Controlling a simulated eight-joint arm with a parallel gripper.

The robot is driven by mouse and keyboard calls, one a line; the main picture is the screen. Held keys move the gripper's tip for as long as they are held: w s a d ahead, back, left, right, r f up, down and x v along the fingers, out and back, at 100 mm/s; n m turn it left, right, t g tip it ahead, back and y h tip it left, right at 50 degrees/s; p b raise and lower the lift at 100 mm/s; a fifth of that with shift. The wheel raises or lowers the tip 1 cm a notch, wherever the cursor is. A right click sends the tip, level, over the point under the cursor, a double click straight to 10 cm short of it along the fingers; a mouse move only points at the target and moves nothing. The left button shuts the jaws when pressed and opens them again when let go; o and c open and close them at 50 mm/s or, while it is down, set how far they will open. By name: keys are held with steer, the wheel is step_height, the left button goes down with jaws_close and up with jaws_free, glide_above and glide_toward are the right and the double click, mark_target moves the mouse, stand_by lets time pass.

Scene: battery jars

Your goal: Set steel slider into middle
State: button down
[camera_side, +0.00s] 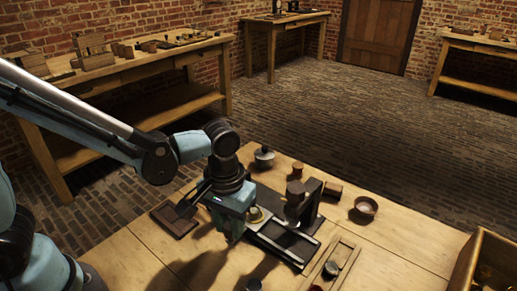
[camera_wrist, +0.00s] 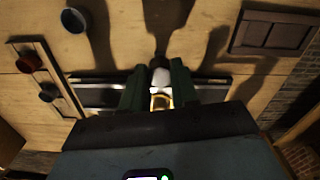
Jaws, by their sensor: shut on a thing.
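My gripper (camera_side: 236,236) points down at the left end of a dark framed track (camera_side: 290,248) on the wooden table. In the wrist view my two green fingers (camera_wrist: 160,90) are closed around a small pale metallic piece (camera_wrist: 161,77), which looks like the steel slider. A yellow brass-coloured part shows just below it, between the fingers. The track's rails (camera_wrist: 95,96) run to both sides behind the fingers. The slider's underside and its contact with the track are hidden, so I cannot tell how it sits in the track.
A dark upright block (camera_side: 311,192) stands behind the track. A lidded pot (camera_side: 264,157), a small bowl (camera_side: 365,207) and wooden cylinders stand at the back. A dark wooden tray (camera_side: 175,220) lies left, a narrow wooden frame (camera_side: 345,258) right, and a crate (camera_side: 490,262) far right.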

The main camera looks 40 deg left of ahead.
steer(key=shift+d, duration=0.8)
steer(key=c, duration=0.8)
jaws_free()
steer(key=shift+c, duration=0.2)
step_height(320, 180, up, 12)
steer(key=shift+a, duration=0.1)
